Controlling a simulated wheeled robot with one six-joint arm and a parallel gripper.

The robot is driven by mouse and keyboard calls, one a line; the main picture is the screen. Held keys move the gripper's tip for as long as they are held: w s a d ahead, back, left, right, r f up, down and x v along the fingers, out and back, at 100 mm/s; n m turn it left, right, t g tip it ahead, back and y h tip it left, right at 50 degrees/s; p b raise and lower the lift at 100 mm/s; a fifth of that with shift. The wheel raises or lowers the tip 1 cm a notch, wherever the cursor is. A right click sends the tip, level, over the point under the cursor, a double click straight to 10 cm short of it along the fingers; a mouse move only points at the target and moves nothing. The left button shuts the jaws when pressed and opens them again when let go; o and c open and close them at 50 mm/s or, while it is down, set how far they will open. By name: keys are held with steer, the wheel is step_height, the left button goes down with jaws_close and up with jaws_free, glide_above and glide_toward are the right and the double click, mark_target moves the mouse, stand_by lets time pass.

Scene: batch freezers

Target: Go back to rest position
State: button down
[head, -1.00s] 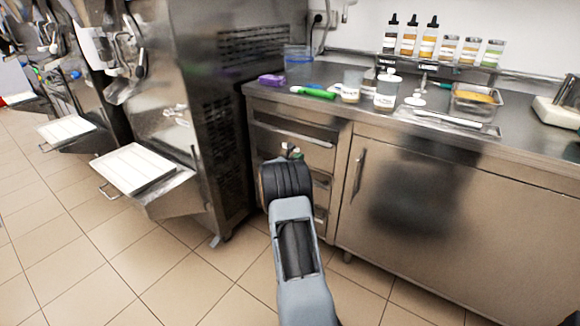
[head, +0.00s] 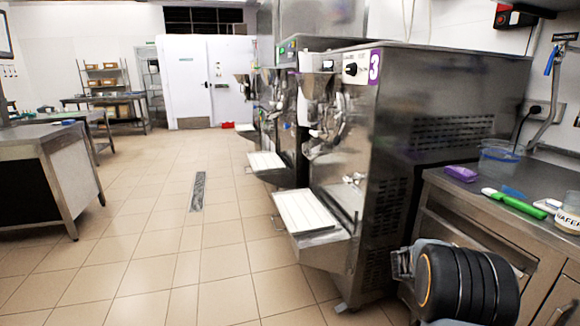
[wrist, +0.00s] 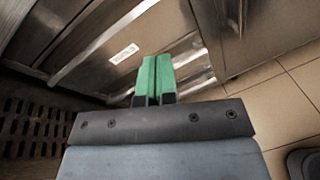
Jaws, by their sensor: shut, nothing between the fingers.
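My gripper (wrist: 155,68) shows in the wrist view with its green fingers together and nothing between them. It points toward the metal front of a cabinet (wrist: 180,40), apart from it as far as I can tell. In the head view my arm is folded at the bottom right, in front of the steel counter (head: 455,222), and the fingers are hidden behind it.
A batch freezer (head: 410,110) marked 3 stands left of the counter, its white-topped tray (head: 303,212) jutting out. A purple item (head: 461,173), a green-handled tool (head: 520,206) and a clear container (head: 500,160) lie on the counter. The tiled floor (head: 150,250) at left is open.

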steer(key=s+a+r+m+y+p, duration=0.5)
steer(key=a+r, duration=0.3)
steer(key=a, duration=0.3)
steer(key=s+a+r+m+t+y+p, duration=0.1)
steer(key=s+a+r+m+y+p, duration=0.4)
steer(key=a, duration=0.6)
steer(key=s+a+r+m+t+y+p, duration=0.1)
steer(key=s+a+r+m+y+p, duration=0.4)
steer(key=s+a+r+p, duration=0.3)
steer(key=a+r+p, duration=0.2)
steer(key=a+r, duration=0.1)
steer(key=a, duration=0.1)
steer(key=shift+s+r+y, duration=0.4)
